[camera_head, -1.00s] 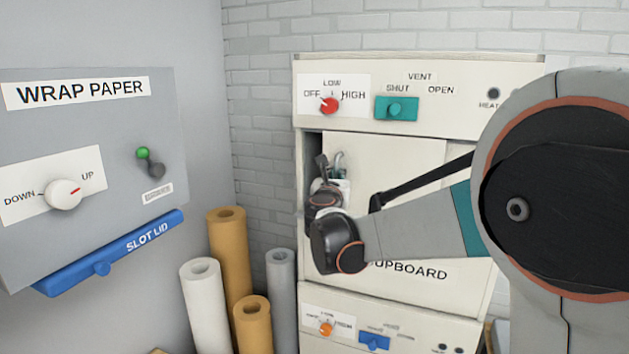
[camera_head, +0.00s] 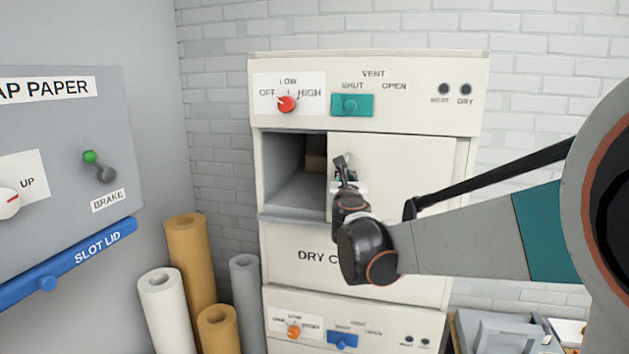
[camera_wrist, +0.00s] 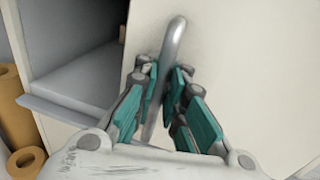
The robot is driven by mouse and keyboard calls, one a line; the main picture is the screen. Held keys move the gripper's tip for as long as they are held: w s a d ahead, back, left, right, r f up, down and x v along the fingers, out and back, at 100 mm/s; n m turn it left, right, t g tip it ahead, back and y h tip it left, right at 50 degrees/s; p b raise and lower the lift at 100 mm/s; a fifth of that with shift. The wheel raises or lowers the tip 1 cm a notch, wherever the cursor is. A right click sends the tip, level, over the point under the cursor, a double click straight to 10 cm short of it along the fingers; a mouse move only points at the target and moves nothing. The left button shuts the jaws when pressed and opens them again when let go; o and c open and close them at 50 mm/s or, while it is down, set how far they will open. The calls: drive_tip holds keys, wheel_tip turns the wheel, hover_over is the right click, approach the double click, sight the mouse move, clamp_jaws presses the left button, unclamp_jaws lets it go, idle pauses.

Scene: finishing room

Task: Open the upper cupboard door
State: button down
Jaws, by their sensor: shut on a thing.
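The upper cupboard door (camera_head: 400,165) is a cream panel, slid to the right, with an open gap at its left. Through the gap I see the cupboard's grey interior (camera_head: 292,165). A grey metal bar handle (camera_wrist: 176,40) stands on the door near its left edge. My gripper (camera_head: 345,178) is at this handle. In the wrist view, the teal-padded fingers of my gripper (camera_wrist: 165,90) are closed around the bar. My wrist hides part of the door and the lettering below it in the head view.
Above is a panel with a red knob (camera_head: 287,103) and a teal vent slider (camera_head: 352,105). A lower unit has an orange knob (camera_head: 293,331). A brownish thing (camera_head: 315,160) shows inside the cupboard.

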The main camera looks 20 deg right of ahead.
drive_tip(key=c, duration=1.7)
unclamp_jaws()
drive_tip(key=shift+s+a, duration=0.1)
drive_tip(key=shift+a, duration=0.1)
drive_tip(key=shift+o, duration=0.2)
drive_tip(key=shift+d, duration=0.1)
drive_tip(key=v, duration=1.2)
